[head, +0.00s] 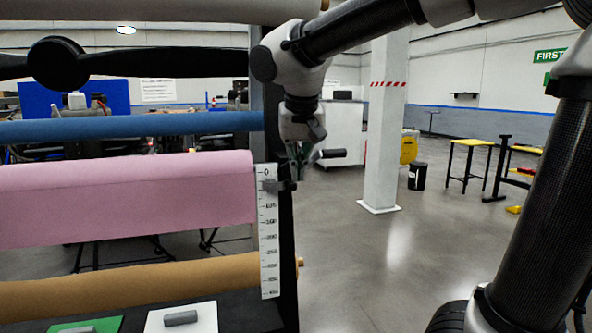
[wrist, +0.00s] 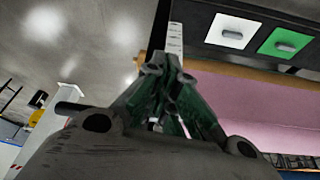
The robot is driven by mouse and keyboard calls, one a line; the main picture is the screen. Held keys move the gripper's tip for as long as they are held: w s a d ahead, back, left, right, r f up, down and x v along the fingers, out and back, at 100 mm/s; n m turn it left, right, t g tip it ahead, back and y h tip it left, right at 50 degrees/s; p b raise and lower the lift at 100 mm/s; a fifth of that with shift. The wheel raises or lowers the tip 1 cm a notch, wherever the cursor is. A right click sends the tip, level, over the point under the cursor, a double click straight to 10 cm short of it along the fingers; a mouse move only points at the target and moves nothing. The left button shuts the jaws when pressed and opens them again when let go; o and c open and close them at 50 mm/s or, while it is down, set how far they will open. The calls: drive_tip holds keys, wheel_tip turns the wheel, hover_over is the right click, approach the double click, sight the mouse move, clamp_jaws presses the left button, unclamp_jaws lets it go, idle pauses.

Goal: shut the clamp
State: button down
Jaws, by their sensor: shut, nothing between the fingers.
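The clamp appears to be the small dark grey fitting (head: 282,185) on the dark upright, beside the top of the white scale (head: 268,230). A dark cylindrical handle (head: 331,154) sticks out to the right just beyond the fingers. It also shows in the wrist view (wrist: 72,107), left of the fingers. I cannot tell how the handle joins the clamp, which my gripper partly hides. My gripper (head: 300,176) points down right above the fitting, with its green fingers (wrist: 168,66) closed together and empty. I cannot tell whether the fingers touch the clamp.
A pink roll (head: 120,195), a blue bar (head: 130,124) and a tan roll (head: 130,281) run left from the dark upright. A white pad (head: 205,320) and a green pad (head: 108,325) carry grey handles below. Open floor (head: 400,265) lies right; a white pillar (head: 386,130) stands behind.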

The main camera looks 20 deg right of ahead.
sight(293, 187)
drive_tip(key=w+f, duration=0.4)
drive_tip(key=f, duration=0.1)
drive_tip(key=w+d+f, duration=0.1)
drive_tip(key=w+f, duration=0.1)
drive_tip(key=w, duration=0.1)
drive_tip(key=shift+d+f, duration=0.1)
drive_tip(key=shift+f, duration=0.1)
drive_tip(key=shift+w+d, duration=0.6)
drive_tip(key=shift+d, duration=0.2)
